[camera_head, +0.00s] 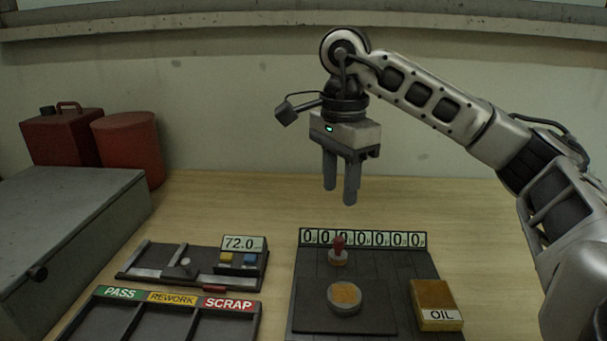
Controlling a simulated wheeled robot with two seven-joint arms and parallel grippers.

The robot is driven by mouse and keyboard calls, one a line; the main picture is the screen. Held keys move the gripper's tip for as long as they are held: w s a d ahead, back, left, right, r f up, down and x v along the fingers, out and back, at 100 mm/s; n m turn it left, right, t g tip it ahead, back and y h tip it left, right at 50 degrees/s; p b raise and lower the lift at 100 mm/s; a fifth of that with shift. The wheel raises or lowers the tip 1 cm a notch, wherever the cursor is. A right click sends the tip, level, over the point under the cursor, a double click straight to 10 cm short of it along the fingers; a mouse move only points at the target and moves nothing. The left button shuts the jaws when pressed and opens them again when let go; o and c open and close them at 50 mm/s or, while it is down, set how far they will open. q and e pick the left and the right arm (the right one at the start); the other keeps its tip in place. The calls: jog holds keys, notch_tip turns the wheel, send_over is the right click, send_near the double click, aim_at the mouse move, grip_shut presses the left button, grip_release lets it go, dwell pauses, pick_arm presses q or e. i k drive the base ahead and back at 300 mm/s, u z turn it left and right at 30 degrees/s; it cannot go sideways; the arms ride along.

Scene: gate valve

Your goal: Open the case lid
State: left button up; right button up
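The case (60,225) is a large grey metal box at the left edge, partly cut off by the frame. Its flat lid (65,200) looks closed. My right gripper (340,203) hangs in the air above the back middle of the table, fingers pointing down. A narrow gap shows between its fingers and nothing is between them. It is well to the right of the case and apart from it. My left gripper is not in view.
A red can (62,137) and red drum (130,150) stand behind the case. A gauge device (195,264), a PASS/REWORK/SCRAP tray (160,318) and a dark board (365,260) with a stamp (339,250) and OIL box (436,304) occupy the front. The table's back middle is clear.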

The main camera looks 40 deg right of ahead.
aim_at(43, 207)
jog(key=k, duration=1)
